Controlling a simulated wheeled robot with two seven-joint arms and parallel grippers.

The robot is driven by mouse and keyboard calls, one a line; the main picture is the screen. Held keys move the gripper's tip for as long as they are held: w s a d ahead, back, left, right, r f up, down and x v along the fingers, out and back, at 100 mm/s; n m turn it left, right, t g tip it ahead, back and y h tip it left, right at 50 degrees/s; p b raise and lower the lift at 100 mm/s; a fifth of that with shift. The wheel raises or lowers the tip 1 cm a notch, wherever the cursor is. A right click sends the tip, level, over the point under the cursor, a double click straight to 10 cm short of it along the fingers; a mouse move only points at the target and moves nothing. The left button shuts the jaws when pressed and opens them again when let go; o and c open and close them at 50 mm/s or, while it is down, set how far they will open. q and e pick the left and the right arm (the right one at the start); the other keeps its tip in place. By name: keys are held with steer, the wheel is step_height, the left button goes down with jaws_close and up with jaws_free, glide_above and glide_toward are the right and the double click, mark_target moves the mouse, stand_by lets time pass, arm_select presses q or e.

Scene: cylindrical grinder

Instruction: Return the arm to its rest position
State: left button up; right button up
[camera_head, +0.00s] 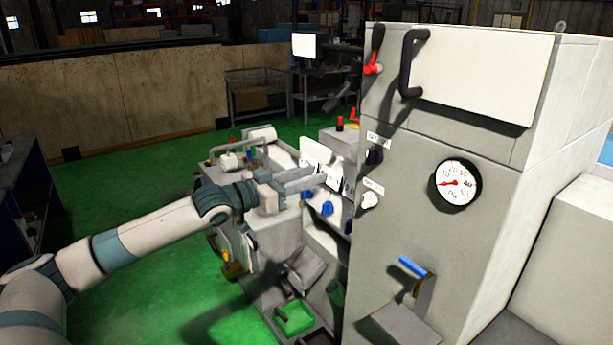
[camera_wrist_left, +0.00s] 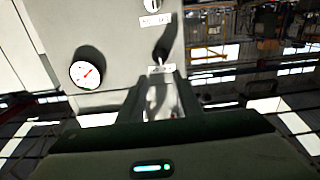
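My left arm (camera_head: 130,243) reaches in from the left in the head view. Its gripper (camera_head: 318,179) is at the left side of the tall grey machine cabinet (camera_head: 400,190), near labelled knobs. The two fingers are apart, with nothing seen between them. In the left wrist view the fingers of my left gripper (camera_wrist_left: 160,82) also stand apart. A dark knob (camera_wrist_left: 160,50) and a small label show beyond the fingertips; I cannot tell how far off they are. My right gripper is not in view.
The cabinet carries a round gauge (camera_head: 454,184), a black handle (camera_head: 409,62), a red-tipped lever (camera_head: 373,69) and a blue-handled lever (camera_head: 412,267). Grinder parts and blue knobs (camera_head: 327,208) crowd around and below the gripper. Open green floor (camera_head: 110,190) lies behind and left of my arm.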

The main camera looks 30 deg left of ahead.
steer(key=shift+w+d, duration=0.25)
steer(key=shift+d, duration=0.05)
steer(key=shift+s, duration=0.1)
